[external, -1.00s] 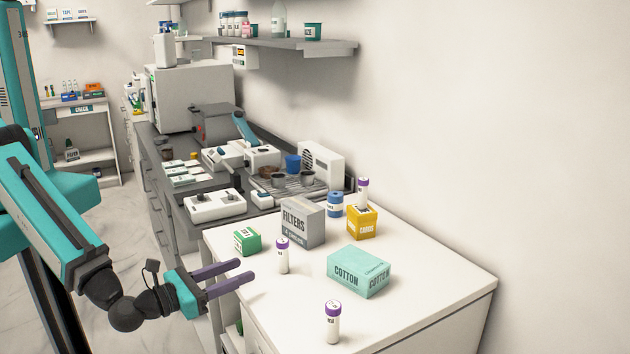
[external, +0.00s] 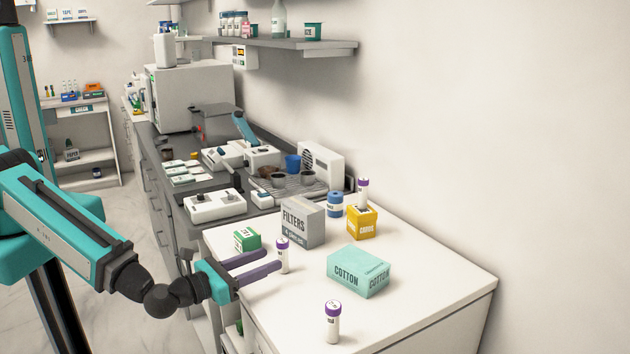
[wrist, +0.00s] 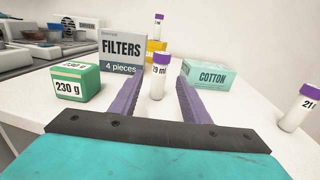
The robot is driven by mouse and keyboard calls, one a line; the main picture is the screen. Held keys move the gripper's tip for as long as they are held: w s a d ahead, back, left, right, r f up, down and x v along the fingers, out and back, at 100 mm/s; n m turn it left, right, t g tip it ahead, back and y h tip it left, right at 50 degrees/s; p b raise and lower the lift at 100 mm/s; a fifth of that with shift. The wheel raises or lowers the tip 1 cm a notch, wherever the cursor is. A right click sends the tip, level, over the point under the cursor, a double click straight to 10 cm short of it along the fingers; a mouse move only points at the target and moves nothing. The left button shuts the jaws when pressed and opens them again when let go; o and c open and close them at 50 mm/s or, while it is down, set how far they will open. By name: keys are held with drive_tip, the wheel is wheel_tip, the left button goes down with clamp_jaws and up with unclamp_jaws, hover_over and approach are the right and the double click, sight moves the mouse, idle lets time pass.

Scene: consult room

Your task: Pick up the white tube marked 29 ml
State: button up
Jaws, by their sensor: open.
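The white tube (wrist: 160,82) with a purple cap stands upright on the white counter, and its label reads "9 ml" with the first digit partly cut off in the wrist view. It also shows in the external view (external: 283,258). My gripper (external: 277,263) is open, its two purple fingers reaching low over the counter. In the wrist view the tube stands between the fingers (wrist: 157,80), near their tips, with a gap on both sides. The fingers do not hold it.
A green 230 g box (wrist: 75,82) stands left of the fingers. A grey filters box (external: 302,222) is behind the tube. A teal cotton box (external: 358,272) is to the right. Other purple-capped tubes stand at the front right (external: 332,322) and on a yellow box (external: 362,222).

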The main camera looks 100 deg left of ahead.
sight(279, 255)
drive_tip(key=shift+w+a, duration=0.25)
drive_tip(key=shift+a, duration=0.1)
drive_tip(key=shift+w+a+b, duration=0.1)
drive_tip(key=shift+b, duration=0.4)
drive_tip(key=shift+w+a+f+b, duration=0.1)
drive_tip(key=shift+w+a+b, duration=0.35)
drive_tip(key=shift+b, duration=0.45)
drive_tip(key=shift+w+a+r+p, duration=0.2)
drive_tip(key=shift+w+a+p, duration=0.3)
drive_tip(key=shift+a, duration=0.25)
drive_tip(key=shift+p+x, duration=0.4)
drive_tip(key=shift+x, duration=0.55)
drive_tip(key=shift+s+f, duration=0.1)
clamp_jaws()
drive_tip(key=shift+r, duration=0.25)
